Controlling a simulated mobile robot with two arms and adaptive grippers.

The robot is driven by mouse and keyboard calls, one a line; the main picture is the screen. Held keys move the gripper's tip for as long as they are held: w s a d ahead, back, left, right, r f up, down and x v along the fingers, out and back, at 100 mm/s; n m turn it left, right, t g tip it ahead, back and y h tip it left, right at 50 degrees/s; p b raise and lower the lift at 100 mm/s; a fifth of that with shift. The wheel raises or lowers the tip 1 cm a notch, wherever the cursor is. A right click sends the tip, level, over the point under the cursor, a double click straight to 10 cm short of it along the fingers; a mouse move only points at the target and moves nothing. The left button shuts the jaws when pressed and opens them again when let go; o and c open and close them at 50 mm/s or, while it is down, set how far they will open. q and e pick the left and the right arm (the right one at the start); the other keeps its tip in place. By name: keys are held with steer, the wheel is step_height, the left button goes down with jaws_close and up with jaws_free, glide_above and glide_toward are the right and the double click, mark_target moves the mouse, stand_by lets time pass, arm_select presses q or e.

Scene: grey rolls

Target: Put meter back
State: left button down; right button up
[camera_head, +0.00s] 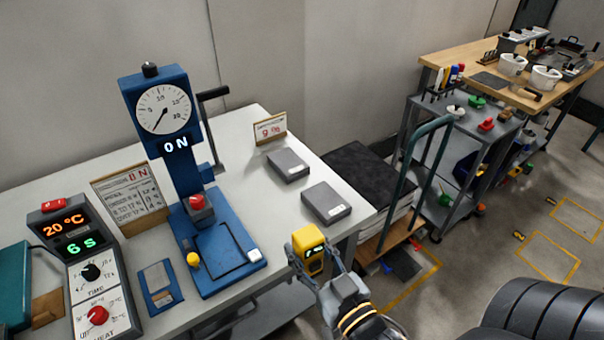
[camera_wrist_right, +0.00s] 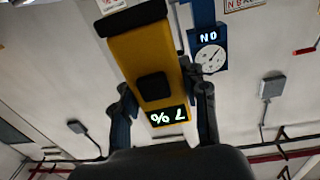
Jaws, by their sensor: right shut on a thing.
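The yellow meter (camera_head: 308,249) with a dark display is held in my right gripper (camera_head: 318,272), off the front edge of the white bench (camera_head: 232,152). In the right wrist view the meter (camera_wrist_right: 147,62) lies between the two fingers, its display reading 7 %, upside down. My right gripper (camera_wrist_right: 160,115) is shut on it. My left gripper is in neither view.
A blue force tester (camera_head: 157,85) with a dial reading 0 N stands on the bench. Two grey blocks (camera_head: 288,164) (camera_head: 326,203) lie right of it. A small blue-grey pad (camera_head: 160,285) and a heater control box (camera_head: 80,262) stand left. A cart (camera_head: 398,185) is beyond.

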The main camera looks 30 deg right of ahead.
steer(key=w+d+r, duration=0.2)
steer(key=w+d, duration=0.2)
steer(key=d, duration=0.5)
steer(key=w+d+r, duration=0.3)
steer(key=w+d, duration=0.1)
steer(key=d, duration=0.4)
steer(key=shift+d+r, duration=0.35)
steer(key=shift+w, duration=0.15)
steer(key=w+f, duration=0.8)
steer(key=w, duration=0.1)
steer(key=w+f+p, duration=0.1)
steer(key=w+f, duration=0.3)
steer(key=w, duration=0.1)
steer(key=shift+f+p, duration=0.15)
steer(key=shift+p, duration=0.25)
steer(key=shift+s+f, duration=0.1)
steer(key=shift+f, duration=0.05)
